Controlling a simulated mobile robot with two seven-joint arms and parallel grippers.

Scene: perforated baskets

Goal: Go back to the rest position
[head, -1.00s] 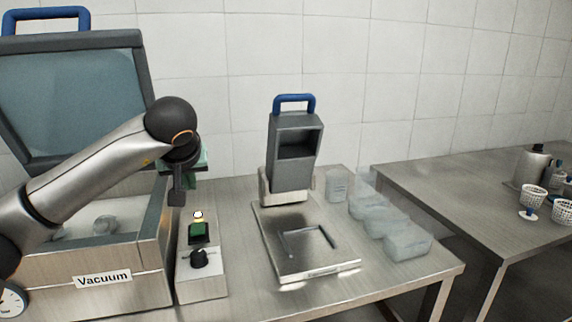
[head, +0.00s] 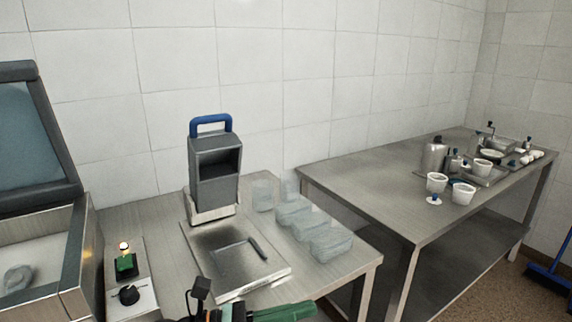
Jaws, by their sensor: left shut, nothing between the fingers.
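My left gripper (head: 200,290) shows at the bottom edge, left of centre, as dark parts with a green piece beside it. It is shut and holds nothing that I can see. It is in front of the grey machine with a blue handle (head: 214,160) and overlaps the near edge of its steel plate. Most of my left arm is outside the picture. My right gripper is not in view.
The open vacuum machine (head: 40,190) stands at the left, beside a control box (head: 128,290) with a green button. Clear containers (head: 330,242) stand right of the plate. A second steel table (head: 385,190) carries white perforated baskets (head: 462,194) and a metal jug.

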